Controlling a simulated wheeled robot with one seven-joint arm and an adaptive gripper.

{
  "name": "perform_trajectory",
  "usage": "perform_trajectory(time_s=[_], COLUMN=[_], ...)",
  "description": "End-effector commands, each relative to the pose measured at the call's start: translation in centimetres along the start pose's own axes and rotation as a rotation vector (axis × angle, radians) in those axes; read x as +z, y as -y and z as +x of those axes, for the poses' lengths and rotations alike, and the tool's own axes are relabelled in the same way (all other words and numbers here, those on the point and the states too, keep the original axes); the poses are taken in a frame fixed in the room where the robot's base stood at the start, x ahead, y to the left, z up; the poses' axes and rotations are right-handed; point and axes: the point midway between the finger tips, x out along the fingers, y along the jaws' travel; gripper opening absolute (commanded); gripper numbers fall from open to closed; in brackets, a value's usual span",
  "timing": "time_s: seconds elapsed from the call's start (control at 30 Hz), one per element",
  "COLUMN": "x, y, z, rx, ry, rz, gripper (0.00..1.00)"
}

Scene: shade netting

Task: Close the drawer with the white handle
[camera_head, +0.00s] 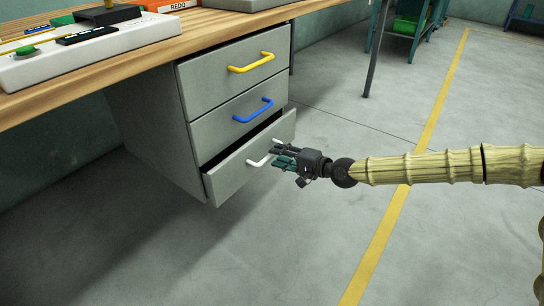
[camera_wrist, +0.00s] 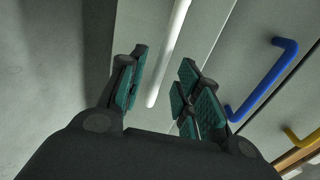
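The drawer with the white handle (camera_head: 226,180) is the lowest of three in the grey cabinet and stands partly open, with a dark gap above its front. Its white handle (camera_head: 262,160) is partly hidden by my gripper (camera_head: 282,158), which is right in front of it. In the wrist view the white handle (camera_wrist: 168,50) runs up from between the fingers of my gripper (camera_wrist: 160,95). The fingers are spread apart, one on each side of the handle's line. I cannot tell whether they touch it.
Above are a drawer with a blue handle (camera_head: 253,111) and one with a yellow handle (camera_head: 251,63), both shut. A wooden worktop (camera_head: 100,72) overhangs the cabinet. The grey floor (camera_head: 300,250) in front is clear, with a yellow line (camera_head: 408,190). A teal stand (camera_head: 415,30) is at the back.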

Motion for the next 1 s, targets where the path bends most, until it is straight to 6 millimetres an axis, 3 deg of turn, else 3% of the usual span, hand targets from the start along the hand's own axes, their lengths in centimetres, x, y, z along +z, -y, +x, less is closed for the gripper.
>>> perform_trajectory(time_s=[0.3, 0.73, 0.93, 1.0], x=[0.1, 0.0, 0.0, 0.0], y=[-0.1, 0.0, 0.0, 0.0], z=[3.2, 3.8, 3.8, 3.8], rx=[0.0, 0.0, 0.0, 0.0], ry=[0.001, 0.0, 0.0, -0.001], rz=[0.0, 0.0, 0.0, 0.0], gripper=[0.33, 0.33, 0.0, 0.0])
